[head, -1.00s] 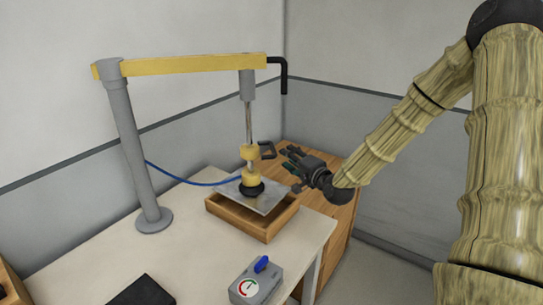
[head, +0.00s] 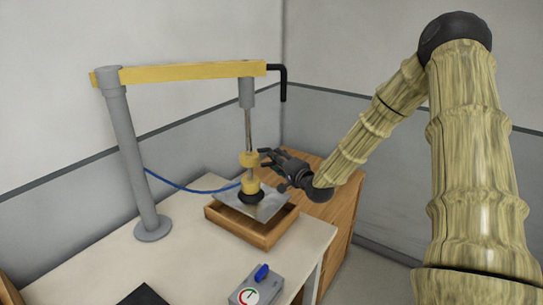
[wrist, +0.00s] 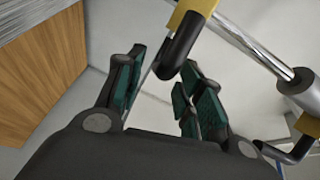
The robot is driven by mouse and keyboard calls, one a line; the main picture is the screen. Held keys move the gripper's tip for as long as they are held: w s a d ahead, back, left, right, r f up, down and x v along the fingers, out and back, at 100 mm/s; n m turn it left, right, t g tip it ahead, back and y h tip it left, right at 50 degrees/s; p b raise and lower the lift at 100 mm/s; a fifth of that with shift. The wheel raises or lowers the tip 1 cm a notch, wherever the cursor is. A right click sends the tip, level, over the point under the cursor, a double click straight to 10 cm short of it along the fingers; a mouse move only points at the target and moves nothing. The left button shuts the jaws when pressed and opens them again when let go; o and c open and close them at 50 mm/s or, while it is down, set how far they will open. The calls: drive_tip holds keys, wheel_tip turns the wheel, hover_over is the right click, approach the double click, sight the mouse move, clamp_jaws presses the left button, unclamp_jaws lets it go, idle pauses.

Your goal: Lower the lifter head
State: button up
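The lifter head (head: 250,160) is a yellow block on a steel rod hanging from the yellow boom. Below it, a black suction cup (head: 250,196) sits at a grey metal plate (head: 272,208), which lies above a shallow wooden box (head: 230,225). I cannot tell whether the plate touches the box. My gripper (head: 266,162) is beside the lifter head, on its right. In the wrist view its fingers (wrist: 163,85) are apart, with the head's black handle (wrist: 180,48) at or just beyond the fingertips, not clasped. In the head view my fingers hide the handle.
A yellow boom (head: 185,72) on a grey post (head: 130,160) reaches over the table (head: 185,262). A blue hose (head: 190,189) runs to the head. A grey valve box (head: 258,288) with a gauge and blue knob stands at front. A wooden cabinet (head: 325,225) is behind the table.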

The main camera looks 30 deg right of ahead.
drive_tip(key=shift+w+f+p, duration=0.15)
drive_tip(key=shift+w+p, duration=0.35)
drive_tip(key=shift+w, duration=1.4)
clamp_jaws()
